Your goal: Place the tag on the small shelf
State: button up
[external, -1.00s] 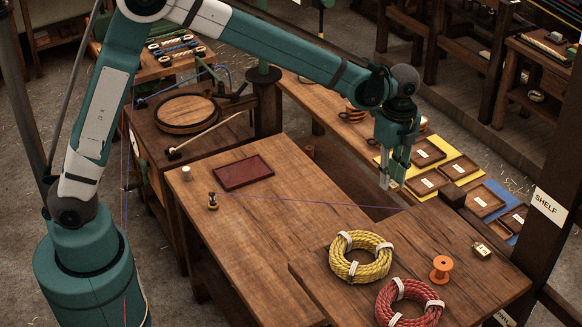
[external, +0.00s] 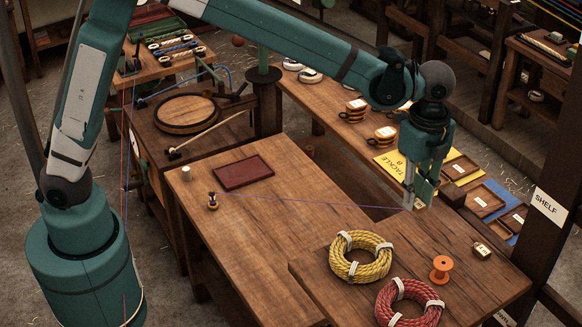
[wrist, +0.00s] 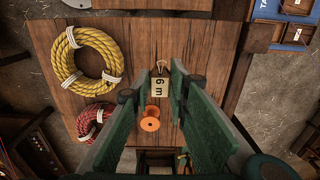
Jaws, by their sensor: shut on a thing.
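My gripper (external: 417,204) hangs over the far right part of the workbench, fingers pointing down. In the wrist view my gripper (wrist: 161,85) has its green fingers around a small pale tag (wrist: 160,87) marked "6 m", with a loop at its top end. In the external view the held tag is mostly hidden by the fingers. Another small pale tag-like piece (external: 482,251) lies on the bench's right end. A white sign reading "SHELF" (external: 548,205) is on the dark post at right; the small shelf itself I cannot clearly make out.
A yellow rope coil (external: 360,257), a red coil (external: 410,303) and an orange spool (external: 441,268) occupy the bench's right part. A thin purple line (external: 300,201) runs across the bench. A red-brown tray (external: 243,172) lies at left. The middle of the bench is clear.

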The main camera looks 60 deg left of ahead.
dwell(0.3)
send_over(402, 234)
jog(key=shift+f+p, duration=0.45)
jog(key=shift+f, duration=2.5)
jog(key=shift+f, duration=0.1)
jog(key=shift+f+p, duration=0.4)
jog(key=shift+f, duration=1.6)
jog(key=shift+f, duration=0.1)
jog(key=shift+o, duration=1.1)
jog(key=o, duration=0.4)
